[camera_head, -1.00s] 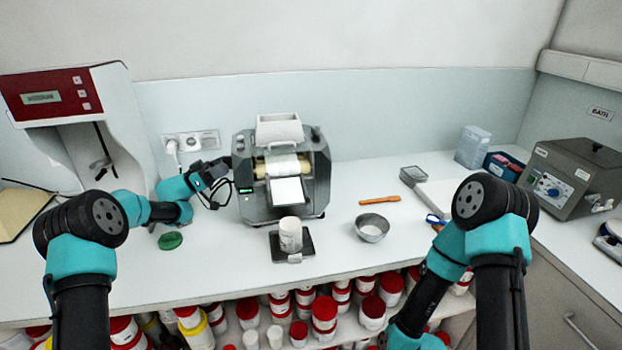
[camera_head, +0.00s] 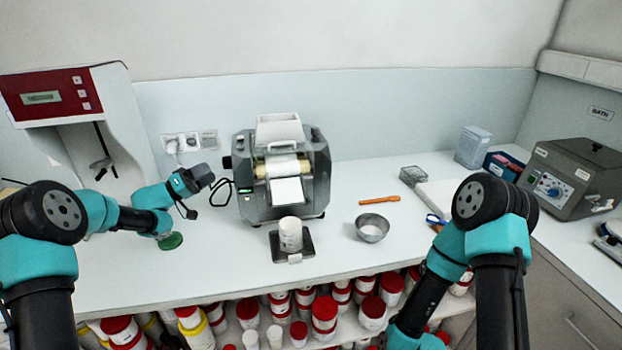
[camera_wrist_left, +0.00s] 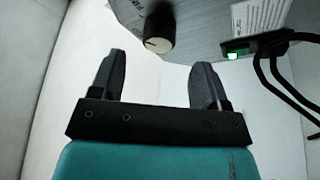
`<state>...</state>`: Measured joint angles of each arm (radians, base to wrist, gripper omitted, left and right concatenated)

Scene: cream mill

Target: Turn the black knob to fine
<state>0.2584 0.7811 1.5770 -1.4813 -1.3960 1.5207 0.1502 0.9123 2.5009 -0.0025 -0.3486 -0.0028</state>
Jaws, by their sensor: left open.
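The mill (camera_head: 282,170) stands at the middle back of the bench, a grey box with rollers and a white hopper on top. Its black knob (camera_head: 227,162) sticks out of the left side. My left gripper (camera_head: 211,177) is to the left of the mill, a little apart from the knob. In the left wrist view its two black fingers (camera_wrist_left: 157,75) are spread and empty, with the knob beyond them. My right gripper is not in view.
A black cable (camera_head: 219,194) loops between the left gripper and the mill. A green lid (camera_head: 172,241) lies under my left arm. A white jar (camera_head: 290,234) stands on a dark scale before the mill. A metal bowl (camera_head: 372,228) is to the right.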

